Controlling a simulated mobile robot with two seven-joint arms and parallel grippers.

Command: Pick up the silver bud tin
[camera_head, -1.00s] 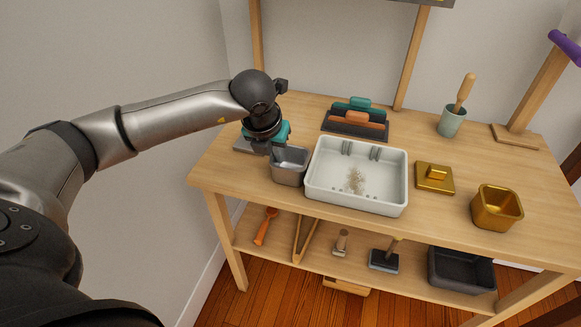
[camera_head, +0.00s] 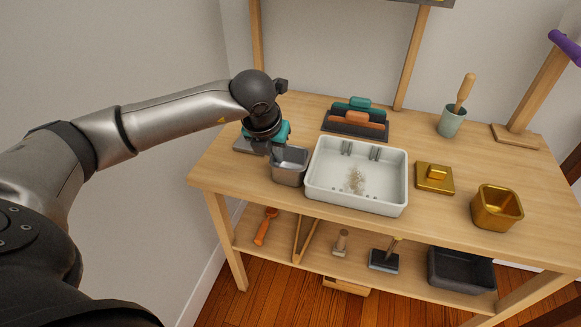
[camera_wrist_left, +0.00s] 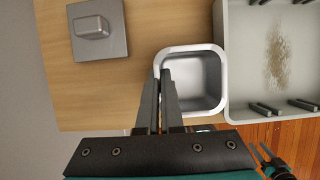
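The silver bud tin (camera_head: 288,172) is an open, square metal tin standing on the bench, left of the white tray. In the left wrist view the tin (camera_wrist_left: 207,85) shows empty. My left gripper (camera_head: 264,149) is at the tin's left side. In the left wrist view its fingers (camera_wrist_left: 161,85) lie close together at the tin's left wall, one outside and one over the inside, seemingly shut on that wall. The tin seems to rest on the bench.
A silver lid (camera_wrist_left: 100,45) lies left of the tin, partly hidden by my gripper in the head view. The white tray (camera_head: 330,196) with crumbs stands close on the right. A gold lid (camera_head: 433,185) and gold tin (camera_head: 497,211) are farther right. Brushes (camera_head: 355,118) stand behind.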

